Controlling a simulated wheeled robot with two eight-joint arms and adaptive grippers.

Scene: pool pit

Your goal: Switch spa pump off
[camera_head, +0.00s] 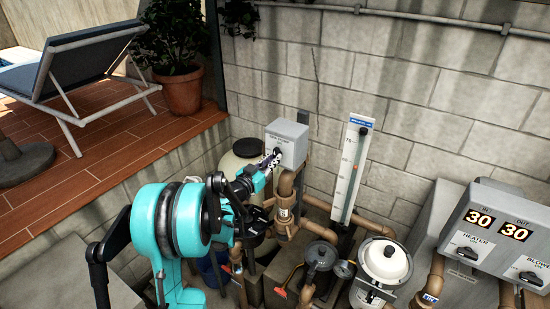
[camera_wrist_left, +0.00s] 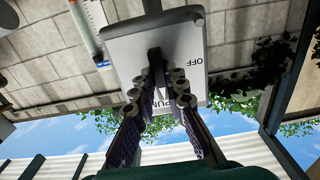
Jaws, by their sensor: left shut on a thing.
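The spa pump switch box (camera_head: 287,143) is a grey box on a pipe by the block wall, with "SPA PUMP" lettering on its front. My left gripper (camera_head: 271,161) reaches up to its front face. In the left wrist view the box face (camera_wrist_left: 187,45) shows upside down, with "OFF" readable at its right side. A dark knob (camera_wrist_left: 155,57) stands out from the face. The left gripper's fingers (camera_wrist_left: 163,82) are shut on this knob, one on each side, and hide part of it and part of the lettering. My right gripper is not in view.
Brown pipes (camera_head: 285,190) run below the box. A flow gauge (camera_head: 352,170) stands to its right. A heater and blower panel (camera_head: 490,235) is at far right, with a white-lidded filter (camera_head: 384,262) nearer. A raised wooden deck (camera_head: 90,140) is at left.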

